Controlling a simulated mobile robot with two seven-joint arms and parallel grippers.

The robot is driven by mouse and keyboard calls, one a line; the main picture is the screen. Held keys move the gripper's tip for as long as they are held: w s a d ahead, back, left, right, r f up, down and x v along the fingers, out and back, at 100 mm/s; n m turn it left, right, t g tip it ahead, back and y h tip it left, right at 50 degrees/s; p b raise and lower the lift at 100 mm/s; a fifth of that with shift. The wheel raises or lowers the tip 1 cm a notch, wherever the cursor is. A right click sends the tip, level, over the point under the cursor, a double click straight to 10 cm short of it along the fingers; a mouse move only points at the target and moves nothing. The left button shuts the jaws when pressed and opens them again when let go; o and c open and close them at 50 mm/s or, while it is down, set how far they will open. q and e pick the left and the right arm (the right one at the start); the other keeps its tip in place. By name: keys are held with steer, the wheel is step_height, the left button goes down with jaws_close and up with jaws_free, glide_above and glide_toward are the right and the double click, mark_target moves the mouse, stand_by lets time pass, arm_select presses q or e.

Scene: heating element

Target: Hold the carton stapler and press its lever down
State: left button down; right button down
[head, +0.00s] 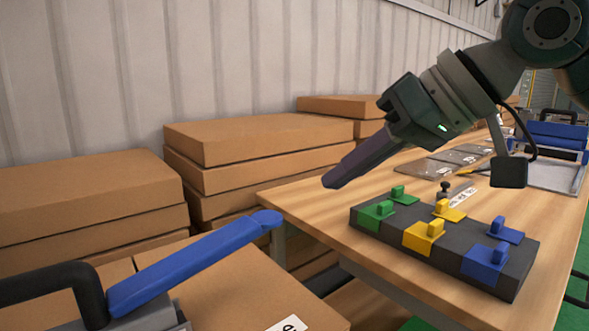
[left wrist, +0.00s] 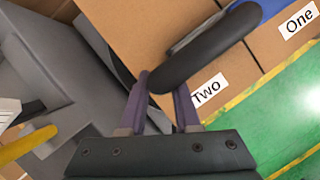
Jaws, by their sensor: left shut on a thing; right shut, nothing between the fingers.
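The carton stapler is at the lower left of the head view, with a long blue lever (head: 185,265), a black handle (head: 88,285) and a grey body cut off by the frame edge. The lever slants up to the right to a rounded tip, above a carton (head: 215,290). In the left wrist view, the purple fingers of my left gripper (left wrist: 164,100) are shut on the black handle (left wrist: 205,45). My left gripper is outside the head view. My right gripper (head: 330,180) is shut and empty, above and to the right of the lever tip, apart from it.
A wooden table (head: 305,205) stands at the right. A dark block (head: 385,238) with green, yellow and blue pieces lies on it. Stacked cartons (head: 255,140) line the wall. Green floor (left wrist: 260,100) shows in the left wrist view.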

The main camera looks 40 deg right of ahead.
arm_select(q)
steer(key=c, duration=0.5)
jaws_free()
steer(key=shift+c, duration=0.2)
